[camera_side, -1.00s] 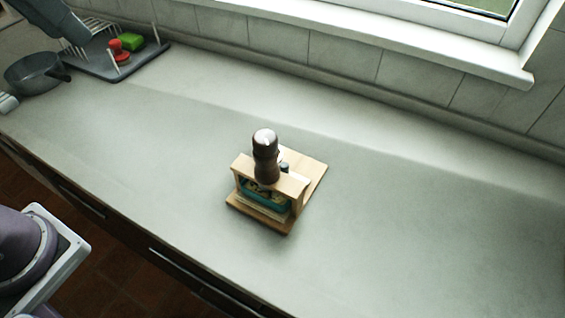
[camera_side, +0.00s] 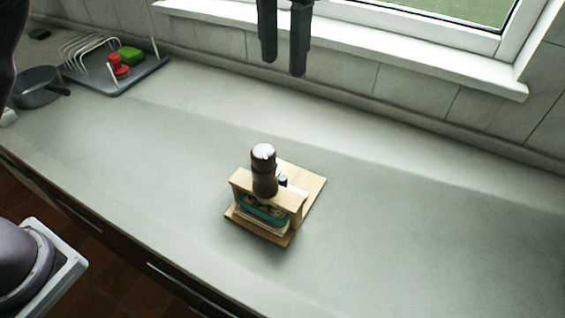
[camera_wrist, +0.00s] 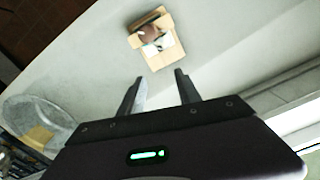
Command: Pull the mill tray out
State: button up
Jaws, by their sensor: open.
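The mill tray (camera_side: 312,185) is a light wooden board with a raised wooden frame, standing on the grey counter. A dark brown mill (camera_side: 264,172) with a pale top stands upright at the frame. A teal and cream item (camera_side: 262,214) sits in the frame's front opening. The wrist view also shows the wooden tray (camera_wrist: 166,57) and the mill's brown shape (camera_wrist: 150,34) beyond my fingers. My gripper (camera_side: 284,72) is open and empty, high at the top of the side view, apart from the tray. It also shows in the wrist view (camera_wrist: 160,78).
A grey dish rack (camera_side: 105,75) holds a green sponge (camera_side: 131,55) and a red item (camera_side: 118,66) at the back left. A grey pan (camera_side: 38,88) stands near it. The window sill (camera_side: 400,56) runs along the back. The counter around the tray is clear.

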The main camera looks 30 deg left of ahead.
aim_at(284, 178)
notch_tip(284, 178, down, 28)
grip_shut()
jog(key=shift+r, duration=0.1)
dwell(1.3)
